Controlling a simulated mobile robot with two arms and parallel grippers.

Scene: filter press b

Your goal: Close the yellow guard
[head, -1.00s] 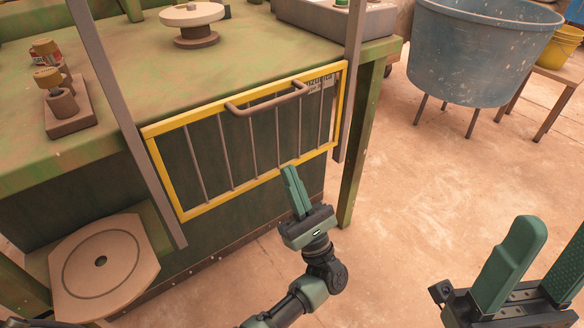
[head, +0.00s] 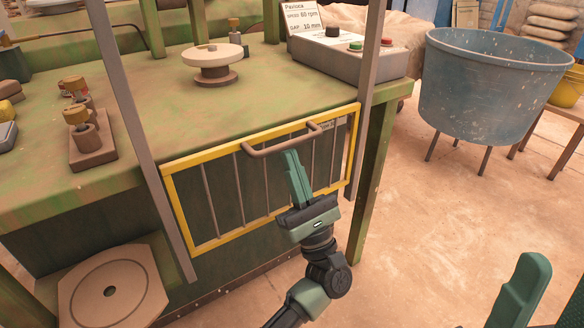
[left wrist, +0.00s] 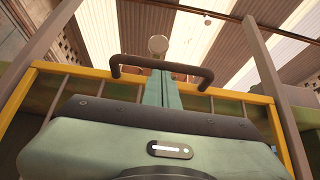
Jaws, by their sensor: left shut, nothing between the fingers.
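The yellow guard (head: 215,151) is a yellow frame with grey bars, hanging between two grey posts at the front of the green table. Its top edge is near the height of the table top. A brown bar handle (head: 282,142) sticks out at its top edge. My left gripper (head: 291,155) is shut and empty, in front of the guard, with its fingertips just below the handle. In the left wrist view the fingertips (left wrist: 161,76) point up at the handle (left wrist: 160,63); whether they touch cannot be told. My right gripper (head: 550,290) is open, cut off at the lower right.
Two grey posts (head: 125,115) (head: 367,95) rise at the guard's sides. A control box (head: 350,60) with buttons and a round pale knob (head: 212,58) stand on the table. A blue tub (head: 490,85) stands at the right. The floor (head: 430,220) before it is clear.

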